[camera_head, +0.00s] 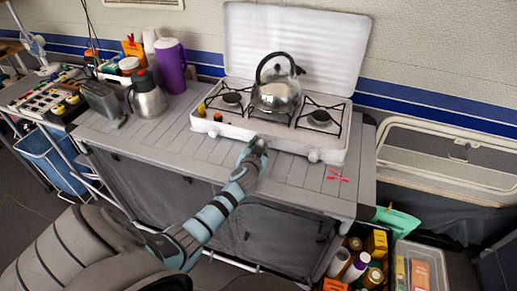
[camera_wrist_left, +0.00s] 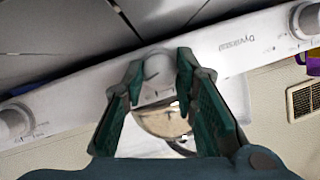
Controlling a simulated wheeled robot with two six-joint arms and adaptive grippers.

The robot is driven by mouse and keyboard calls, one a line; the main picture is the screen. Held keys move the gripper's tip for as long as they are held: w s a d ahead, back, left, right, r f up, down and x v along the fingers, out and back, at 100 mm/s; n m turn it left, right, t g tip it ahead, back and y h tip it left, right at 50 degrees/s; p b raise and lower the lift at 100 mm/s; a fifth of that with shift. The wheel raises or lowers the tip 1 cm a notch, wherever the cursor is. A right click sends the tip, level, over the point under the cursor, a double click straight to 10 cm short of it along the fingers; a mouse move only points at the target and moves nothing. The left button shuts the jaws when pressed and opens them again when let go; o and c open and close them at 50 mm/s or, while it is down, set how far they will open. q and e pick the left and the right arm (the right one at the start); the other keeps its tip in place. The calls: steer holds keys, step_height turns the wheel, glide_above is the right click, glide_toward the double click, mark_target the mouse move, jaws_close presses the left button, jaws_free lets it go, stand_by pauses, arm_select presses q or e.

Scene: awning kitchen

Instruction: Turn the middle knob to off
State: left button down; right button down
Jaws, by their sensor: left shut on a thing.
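The white camping stove (camera_head: 285,140) stands on the grey slatted counter with its lid up. My left gripper (camera_head: 257,146) reaches its front panel at the middle and covers the middle knob in the head view. In the left wrist view the white middle knob (camera_wrist_left: 157,72) sits between the two green-padded fingers, and my left gripper (camera_wrist_left: 160,85) is shut on it. A short dark mark shows on the knob; its exact setting is hard to read. The left knob (camera_head: 213,133) and right knob (camera_head: 314,156) are free. My right gripper is not in view.
A steel kettle (camera_head: 277,96) stands on the stove just behind the middle knob. A purple jug (camera_head: 171,66) and a steel flask (camera_head: 147,98) stand left of the stove. A small pink item (camera_head: 338,175) lies on the counter at right. The counter front is otherwise clear.

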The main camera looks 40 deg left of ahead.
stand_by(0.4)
arm_select(q)
steer(key=c, duration=1.6)
jaws_free()
steer(key=v, duration=1.2)
steer(key=shift+d, duration=0.1)
steer(key=shift+f, duration=0.1)
